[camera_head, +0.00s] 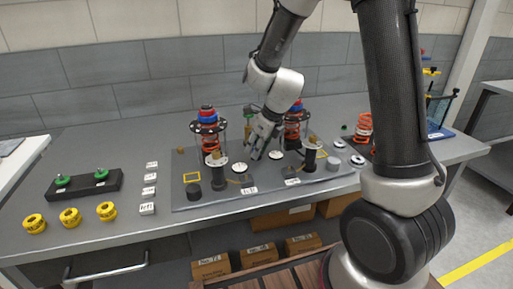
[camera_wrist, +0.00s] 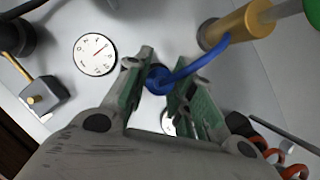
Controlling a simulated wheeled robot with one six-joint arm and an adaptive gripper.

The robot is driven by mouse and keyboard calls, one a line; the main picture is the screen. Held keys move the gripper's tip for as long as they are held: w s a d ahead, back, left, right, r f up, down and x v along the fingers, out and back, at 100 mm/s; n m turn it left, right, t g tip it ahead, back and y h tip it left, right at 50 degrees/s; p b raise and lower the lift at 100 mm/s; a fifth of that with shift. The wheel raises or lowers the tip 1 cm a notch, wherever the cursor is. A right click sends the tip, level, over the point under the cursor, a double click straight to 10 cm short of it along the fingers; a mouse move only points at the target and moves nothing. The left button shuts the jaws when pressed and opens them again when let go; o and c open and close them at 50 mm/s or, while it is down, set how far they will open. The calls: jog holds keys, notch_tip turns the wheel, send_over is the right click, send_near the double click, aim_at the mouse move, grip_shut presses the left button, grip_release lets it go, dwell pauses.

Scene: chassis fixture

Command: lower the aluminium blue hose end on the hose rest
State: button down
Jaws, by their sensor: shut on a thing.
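My gripper (camera_head: 262,138) is low over the grey fixture plate (camera_head: 260,190), between the two orange spring struts. In the wrist view my gripper (camera_wrist: 165,88) is shut on the blue hose end (camera_wrist: 158,82), which shows as a blue ring between the green finger pads. The blue hose (camera_wrist: 203,62) runs from it up to a brass cylinder (camera_wrist: 243,27) at upper right. The underside of the hose end is hidden, so I cannot tell if it touches anything. I cannot tell for sure which part is the hose rest.
A white dial (camera_wrist: 96,54) lies left of the fingers, beside a grey block (camera_wrist: 45,96). Spring struts (camera_head: 208,135) stand close to the gripper. Yellow rings (camera_head: 70,217) and a black tray (camera_head: 82,186) sit at left. Bare bench lies at the back left.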

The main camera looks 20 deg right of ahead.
jog(key=shift+f, duration=0.15)
dwell(0.3)
jog(key=c, duration=1.1)
grip_release()
jog(key=shift+r, duration=3.55)
